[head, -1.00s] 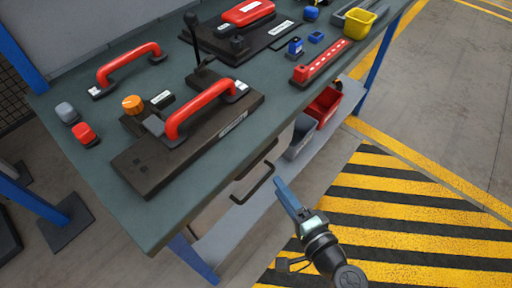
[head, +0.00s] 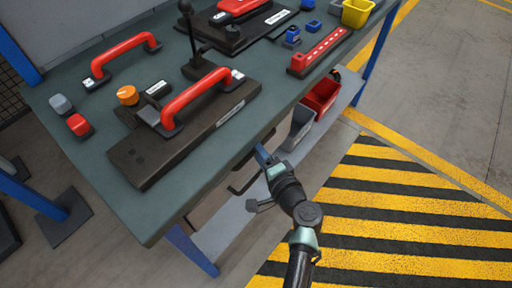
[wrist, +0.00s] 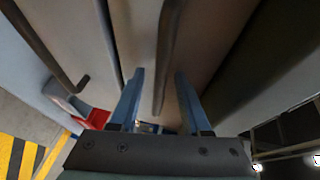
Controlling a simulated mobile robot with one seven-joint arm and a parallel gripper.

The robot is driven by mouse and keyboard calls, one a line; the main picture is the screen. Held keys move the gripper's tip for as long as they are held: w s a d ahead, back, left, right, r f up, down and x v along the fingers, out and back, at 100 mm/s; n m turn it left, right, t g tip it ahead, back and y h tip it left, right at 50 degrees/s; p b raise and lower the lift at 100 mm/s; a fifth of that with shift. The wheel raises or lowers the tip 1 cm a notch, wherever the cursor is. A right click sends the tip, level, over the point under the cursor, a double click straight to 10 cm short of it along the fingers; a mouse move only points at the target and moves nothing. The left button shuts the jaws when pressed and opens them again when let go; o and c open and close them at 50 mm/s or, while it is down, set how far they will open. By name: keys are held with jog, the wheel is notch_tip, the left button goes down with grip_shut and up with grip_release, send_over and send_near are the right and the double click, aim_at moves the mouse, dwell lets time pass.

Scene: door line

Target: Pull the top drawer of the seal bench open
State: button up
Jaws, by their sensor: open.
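The seal bench (head: 75,135) has its drawers under the worktop, mostly hidden from the head view by the top's edge. In the wrist view, the top drawer's front (wrist: 205,35) fills the middle. Its dark bar handle (wrist: 168,50) runs between the two blue fingers of my gripper (wrist: 160,105). The gripper is open, with a gap showing on both sides of the bar. A second handle (wrist: 45,45) shows at left, on the neighbouring lower drawer. In the head view, my gripper (head: 263,156) reaches under the bench's front edge, and a handle (head: 240,187) shows below it.
The worktop overhangs close above my gripper. A red bin (head: 322,95) and a grey bin (head: 298,128) stand on the lower shelf to the right. A blue bench leg (head: 192,250) stands at front left. The striped floor (head: 400,215) is clear.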

grip_shut()
dwell(1.3)
